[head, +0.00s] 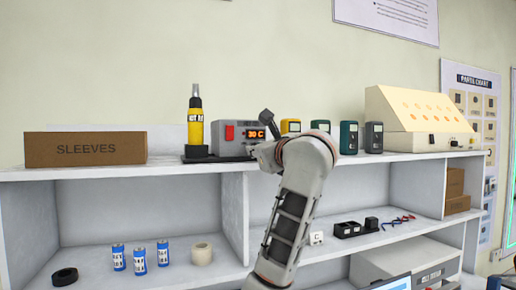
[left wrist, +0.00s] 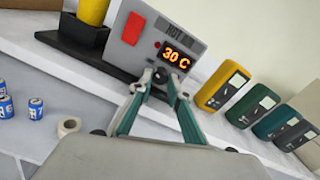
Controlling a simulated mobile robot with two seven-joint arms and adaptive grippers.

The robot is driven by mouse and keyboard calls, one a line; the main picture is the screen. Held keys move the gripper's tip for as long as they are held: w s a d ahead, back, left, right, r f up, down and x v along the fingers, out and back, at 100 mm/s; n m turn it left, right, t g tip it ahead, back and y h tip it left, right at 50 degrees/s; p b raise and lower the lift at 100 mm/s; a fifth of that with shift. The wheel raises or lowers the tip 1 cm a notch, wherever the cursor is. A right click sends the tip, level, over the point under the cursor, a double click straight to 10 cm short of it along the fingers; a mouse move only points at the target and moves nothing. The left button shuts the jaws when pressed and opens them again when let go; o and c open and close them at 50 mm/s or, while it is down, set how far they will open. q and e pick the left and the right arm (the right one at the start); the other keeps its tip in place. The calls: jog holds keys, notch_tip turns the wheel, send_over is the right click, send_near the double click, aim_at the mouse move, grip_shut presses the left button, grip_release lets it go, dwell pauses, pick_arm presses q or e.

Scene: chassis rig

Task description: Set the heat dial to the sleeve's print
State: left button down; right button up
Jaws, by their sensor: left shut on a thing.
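The grey heat station (head: 226,133) stands on the upper shelf, with a red switch and an orange display (head: 256,134) reading 30 C. A yellow hot-air tool (head: 195,130) stands upright in a black holder on its left. In the left wrist view the same display (left wrist: 176,54) reads 30 C. Below it is the small black heat dial (left wrist: 161,74). My left gripper (left wrist: 159,85) is shut on the dial, one finger on each side. In the head view my arm hides the dial and fingers. A brown box (head: 86,149) is labelled SLEEVES; no sleeve's print is readable. My right gripper is not in view.
Yellow, green and dark meters (head: 320,128) stand right of the station, then a cream sloped case (head: 415,112). Several blue cylinders (head: 140,260), a pale roll (head: 201,253) and a black ring (head: 64,277) are on the lower shelf. The shelf front between box and station is clear.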

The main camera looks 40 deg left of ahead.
pick_arm(q)
jog(key=m+p, duration=0.3)
jog(key=m, duration=0.2)
jog(key=shift+m, duration=0.6)
jog(key=shift+m+p, duration=0.6)
jog(key=shift+m, duration=0.1)
jog(key=shift+s+m, duration=0.1)
jog(key=shift+m, duration=0.2)
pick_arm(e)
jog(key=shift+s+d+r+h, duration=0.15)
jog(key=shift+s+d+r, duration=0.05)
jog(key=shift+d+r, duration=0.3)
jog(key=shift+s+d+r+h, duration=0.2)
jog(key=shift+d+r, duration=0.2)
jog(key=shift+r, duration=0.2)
pick_arm(q)
jog(key=c, duration=2.2)
grip_release()
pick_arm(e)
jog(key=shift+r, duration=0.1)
pick_arm(q)
jog(key=shift+o, duration=0.2)
jog(key=v, duration=1.2)
